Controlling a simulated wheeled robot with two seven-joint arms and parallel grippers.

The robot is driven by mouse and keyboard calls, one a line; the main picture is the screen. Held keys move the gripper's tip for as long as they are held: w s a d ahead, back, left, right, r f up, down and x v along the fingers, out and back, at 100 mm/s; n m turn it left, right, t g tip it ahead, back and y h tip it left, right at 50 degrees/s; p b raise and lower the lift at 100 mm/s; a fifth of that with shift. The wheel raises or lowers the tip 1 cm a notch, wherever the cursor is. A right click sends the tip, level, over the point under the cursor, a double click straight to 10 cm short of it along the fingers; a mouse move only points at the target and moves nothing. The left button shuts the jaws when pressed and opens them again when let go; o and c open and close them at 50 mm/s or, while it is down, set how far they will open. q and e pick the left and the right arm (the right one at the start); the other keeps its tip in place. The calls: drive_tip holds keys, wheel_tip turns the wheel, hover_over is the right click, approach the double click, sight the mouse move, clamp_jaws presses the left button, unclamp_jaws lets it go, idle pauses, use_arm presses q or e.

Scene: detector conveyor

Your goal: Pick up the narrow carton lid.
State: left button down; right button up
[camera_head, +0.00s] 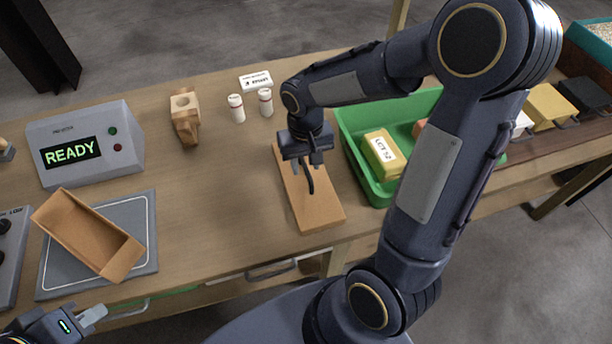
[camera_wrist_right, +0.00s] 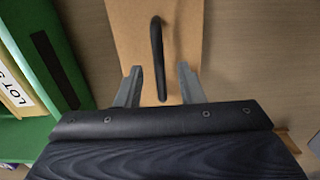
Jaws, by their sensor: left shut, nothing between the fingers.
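The narrow carton lid (camera_head: 318,212) is a flat brown board lying on the table in the middle of the head view, left of the green tray. It has a black strap-like handle (camera_wrist_right: 157,45) standing up from it. In the right wrist view the lid (camera_wrist_right: 125,30) lies beneath the fingers. My right gripper (camera_head: 308,162) is over the lid, open, with one finger on each side of the handle and gaps showing on both sides. My left gripper (camera_head: 92,318) is shut and empty at the lower left, away from the lid.
An open brown carton (camera_head: 75,230) sits tilted in the view on a grey pad (camera_head: 145,225). The green tray (camera_head: 350,135) holds a yellow box (camera_head: 383,155). Two white bottles (camera_head: 237,108), a wooden block (camera_head: 185,115) and a READY display box (camera_head: 125,140) stand behind. Bare table lies left of the lid.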

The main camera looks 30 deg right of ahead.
drive_tip(key=shift+f, duration=1.4)
clamp_jaws()
drive_tip(key=shift+r, duration=0.1)
drive_tip(key=shift+r, duration=0.6)
drive_tip(key=w+d+r, duration=0.3)
drive_tip(key=w+r, duration=0.3)
drive_tip(key=w+d+r+b, duration=0.1)
drive_tip(key=w+d+r, duration=0.2)
drive_tip(key=w+r, duration=0.2)
drive_tip(key=shift+w+d+r, duration=0.25)
drive_tip(key=shift+w+r, duration=0.1)
drive_tip(key=shift+w, duration=0.35)
